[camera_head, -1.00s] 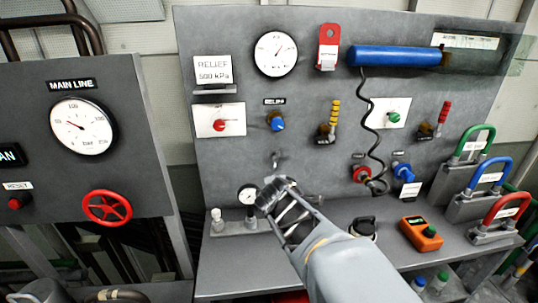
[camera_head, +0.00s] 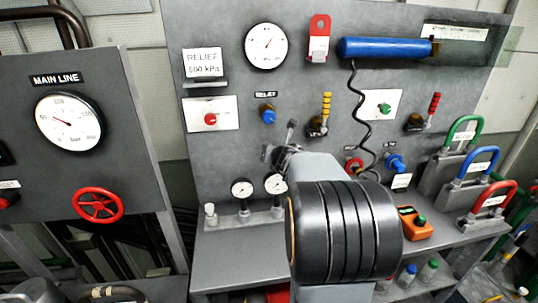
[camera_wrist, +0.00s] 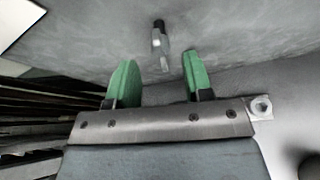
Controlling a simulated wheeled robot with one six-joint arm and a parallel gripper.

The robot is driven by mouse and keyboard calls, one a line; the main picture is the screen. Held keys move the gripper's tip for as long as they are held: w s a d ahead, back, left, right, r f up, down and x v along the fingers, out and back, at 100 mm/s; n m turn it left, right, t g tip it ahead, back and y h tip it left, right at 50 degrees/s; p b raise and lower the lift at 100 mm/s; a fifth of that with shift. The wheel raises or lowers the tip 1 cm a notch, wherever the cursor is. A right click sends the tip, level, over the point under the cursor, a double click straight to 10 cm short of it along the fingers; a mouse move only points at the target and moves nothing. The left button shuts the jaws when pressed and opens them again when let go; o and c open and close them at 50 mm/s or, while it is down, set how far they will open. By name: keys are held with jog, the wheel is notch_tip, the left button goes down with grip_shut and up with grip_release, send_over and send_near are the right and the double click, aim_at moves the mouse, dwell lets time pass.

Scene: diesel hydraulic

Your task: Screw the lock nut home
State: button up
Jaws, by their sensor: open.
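My gripper (camera_head: 284,150) is in front of the lower middle of the grey panel, below the blue relief knob (camera_head: 267,116). In the wrist view its two green-padded fingers (camera_wrist: 157,78) are apart with nothing between them. A small metal fitting (camera_wrist: 160,42) sticks out of the grey surface beyond the fingertips, roughly in line with the gap and apart from both fingers. I cannot tell whether this fitting carries the lock nut. My arm hides part of the panel and the bench in the head view.
Two small gauges (camera_head: 242,188) (camera_head: 275,184) and a white-capped fitting (camera_head: 210,213) stand on a bench strip below the gripper. A black coiled cord (camera_head: 358,110) hangs to the right. An orange device (camera_head: 415,223) and coloured padlocks (camera_head: 461,134) are further right.

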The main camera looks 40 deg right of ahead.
jog(key=shift+x, duration=2.35)
jog(key=shift+r, duration=0.1)
